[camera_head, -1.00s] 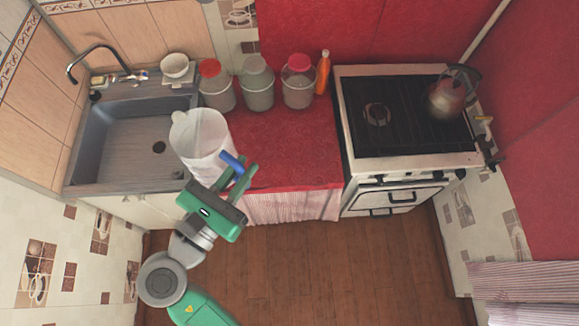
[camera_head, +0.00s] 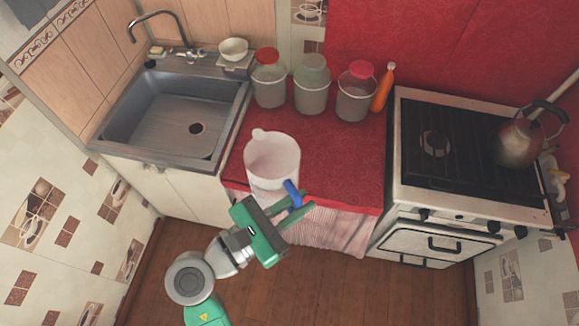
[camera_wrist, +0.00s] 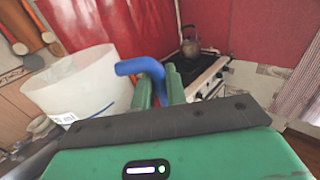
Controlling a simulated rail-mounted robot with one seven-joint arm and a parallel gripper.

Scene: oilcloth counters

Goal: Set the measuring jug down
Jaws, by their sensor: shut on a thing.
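The measuring jug (camera_head: 272,157) is a translucent white vessel with a spout and a blue handle (camera_head: 292,193). It appears upright over the front left part of the red counter (camera_head: 334,170). I cannot tell whether its base touches the counter. My green gripper (camera_head: 299,211) is shut on the blue handle from the front right. In the wrist view the jug (camera_wrist: 75,88) fills the left side, and the blue handle (camera_wrist: 140,66) passes between the fingers of my gripper (camera_wrist: 159,88). The lower part of the jug is partly hidden there.
A sink (camera_head: 175,112) lies left of the jug. Jars with red (camera_head: 269,85), pale (camera_head: 312,85) and red-pink (camera_head: 356,93) lids and an orange bottle (camera_head: 384,88) line the back. A stove (camera_head: 470,150) with a kettle (camera_head: 520,140) stands right. Counter right of the jug is clear.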

